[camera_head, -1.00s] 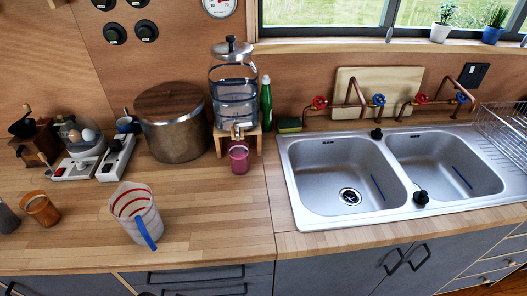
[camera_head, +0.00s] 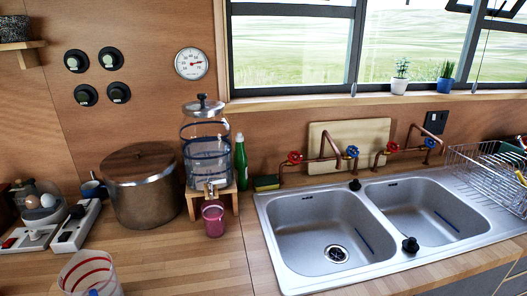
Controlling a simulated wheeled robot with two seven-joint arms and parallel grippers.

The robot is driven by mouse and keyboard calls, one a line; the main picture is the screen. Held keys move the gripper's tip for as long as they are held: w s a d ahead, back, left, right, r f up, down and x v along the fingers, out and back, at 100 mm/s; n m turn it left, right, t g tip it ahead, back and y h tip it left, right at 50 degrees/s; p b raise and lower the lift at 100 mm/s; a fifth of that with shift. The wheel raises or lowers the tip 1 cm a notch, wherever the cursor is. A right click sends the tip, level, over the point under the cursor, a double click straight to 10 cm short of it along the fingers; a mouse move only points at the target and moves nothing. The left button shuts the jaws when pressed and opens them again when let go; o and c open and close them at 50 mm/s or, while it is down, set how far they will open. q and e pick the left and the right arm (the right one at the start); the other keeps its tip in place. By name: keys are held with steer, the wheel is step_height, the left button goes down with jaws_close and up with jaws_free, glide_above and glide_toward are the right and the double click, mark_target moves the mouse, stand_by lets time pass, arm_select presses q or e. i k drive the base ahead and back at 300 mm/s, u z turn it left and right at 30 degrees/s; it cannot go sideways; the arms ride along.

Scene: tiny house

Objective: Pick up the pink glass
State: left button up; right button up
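The pink glass (camera_head: 213,220) stands upright on the wooden counter. It is directly below the tap of the glass water dispenser (camera_head: 207,155), in front of the dispenser's small wooden stand (camera_head: 232,197). Its front is unobstructed. Neither of my grippers shows in the head view.
A large lidded metal pot (camera_head: 146,195) stands left of the glass, and the double sink (camera_head: 330,225) lies to its right. A measuring jug (camera_head: 88,272) is at the front left edge. A green bottle (camera_head: 241,163) and a sponge (camera_head: 266,183) are behind. Counter in front of the glass is clear.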

mark_target(212, 212)
steer(key=u, duration=2)
steer(key=k, duration=0.4)
steer(key=z, duration=0.4)
